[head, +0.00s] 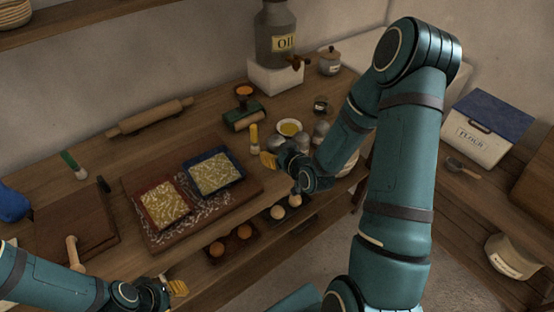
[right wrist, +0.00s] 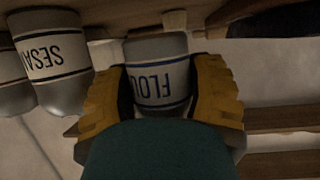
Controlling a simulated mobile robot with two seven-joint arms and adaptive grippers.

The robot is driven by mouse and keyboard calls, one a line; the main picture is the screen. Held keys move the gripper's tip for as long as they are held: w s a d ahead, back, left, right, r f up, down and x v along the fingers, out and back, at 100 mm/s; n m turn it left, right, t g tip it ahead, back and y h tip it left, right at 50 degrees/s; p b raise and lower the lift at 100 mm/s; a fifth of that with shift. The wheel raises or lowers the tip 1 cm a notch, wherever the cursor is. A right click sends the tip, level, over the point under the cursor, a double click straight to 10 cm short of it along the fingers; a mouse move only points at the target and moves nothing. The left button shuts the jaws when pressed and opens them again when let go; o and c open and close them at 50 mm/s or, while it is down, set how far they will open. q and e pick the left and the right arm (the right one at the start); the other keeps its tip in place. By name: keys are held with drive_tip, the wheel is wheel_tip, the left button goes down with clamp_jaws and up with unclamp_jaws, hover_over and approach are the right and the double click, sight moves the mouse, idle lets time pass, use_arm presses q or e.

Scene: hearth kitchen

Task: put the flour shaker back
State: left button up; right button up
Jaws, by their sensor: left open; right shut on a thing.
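The flour shaker (right wrist: 158,75), a grey jar with a pale "FLOU..." label, shows upside down in the right wrist view. My right gripper (right wrist: 160,90) has its yellow fingers closed on both sides of it. In the head view my right gripper (head: 272,160) is at the table's right front part, and the flour shaker is hard to make out behind it. I cannot tell whether the shaker touches the wood. My left gripper (head: 178,287) is open and empty beyond the table's front edge, lower left.
A sesame shaker (right wrist: 57,62) and another jar (right wrist: 12,80) stand beside the held shaker. Two filled trays (head: 165,205) lie on the board. A flour bin (head: 481,130) stands on the right counter.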

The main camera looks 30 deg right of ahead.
wheel_tip(320, 180, down, 3)
drive_tip(key=shift+w, duration=0.1)
drive_tip(key=shift+f+b, duration=0.15)
drive_tip(key=shift+b, duration=0.3)
drive_tip(key=o, duration=1)
